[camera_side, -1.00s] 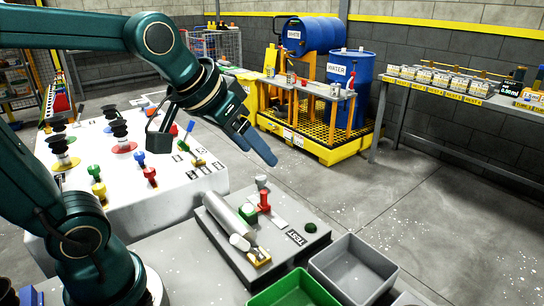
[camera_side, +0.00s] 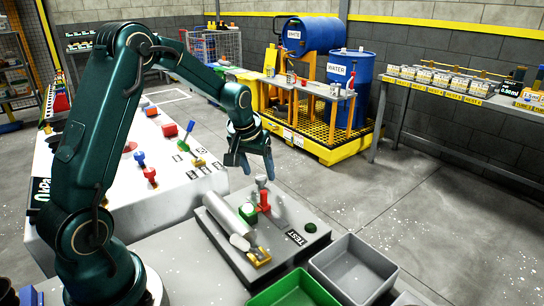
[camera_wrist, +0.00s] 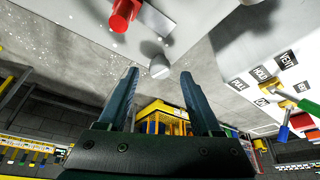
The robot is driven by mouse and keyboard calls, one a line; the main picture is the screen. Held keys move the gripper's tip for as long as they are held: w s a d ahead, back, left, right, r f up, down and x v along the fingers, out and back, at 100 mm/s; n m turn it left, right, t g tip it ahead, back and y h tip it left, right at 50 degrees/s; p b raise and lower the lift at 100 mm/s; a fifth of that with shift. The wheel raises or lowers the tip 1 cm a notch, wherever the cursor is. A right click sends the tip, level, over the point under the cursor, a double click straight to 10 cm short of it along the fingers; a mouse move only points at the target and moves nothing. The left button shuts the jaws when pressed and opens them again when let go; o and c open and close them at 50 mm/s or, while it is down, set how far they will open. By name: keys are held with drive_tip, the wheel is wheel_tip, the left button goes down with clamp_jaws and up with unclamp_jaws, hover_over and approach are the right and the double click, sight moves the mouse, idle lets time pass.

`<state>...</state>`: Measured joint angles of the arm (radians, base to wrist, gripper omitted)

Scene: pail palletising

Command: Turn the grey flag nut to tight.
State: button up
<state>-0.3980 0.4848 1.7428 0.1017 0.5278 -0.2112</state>
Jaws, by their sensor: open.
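The grey flag nut (camera_side: 261,182) stands at the back edge of the grey test plate (camera_side: 284,262), behind a red-handled part (camera_side: 264,201). In the wrist view the grey nut (camera_wrist: 159,68) shows between and just beyond my fingertips, with the red part (camera_wrist: 124,13) further up and left. My gripper (camera_side: 258,171) points down, just above the nut. Its two fingers (camera_wrist: 159,76) are apart with nothing between them. I cannot tell whether a finger touches the nut. The marking for tight is not readable in these views.
A green part (camera_side: 248,212) and a lying pale cylinder (camera_side: 225,211) are close to the nut on the plate. A grey bin (camera_side: 353,268) and a green bin (camera_side: 292,291) stand in front. The white table (camera_side: 165,205) with coloured valves is at left.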

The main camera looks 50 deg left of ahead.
drive_tip(key=shift+x, duration=1)
clamp_jaws()
drive_tip(key=shift+w+d+n, duration=0.1)
drive_tip(key=shift+n, duration=0.7)
drive_tip(key=shift+y, duration=0.3)
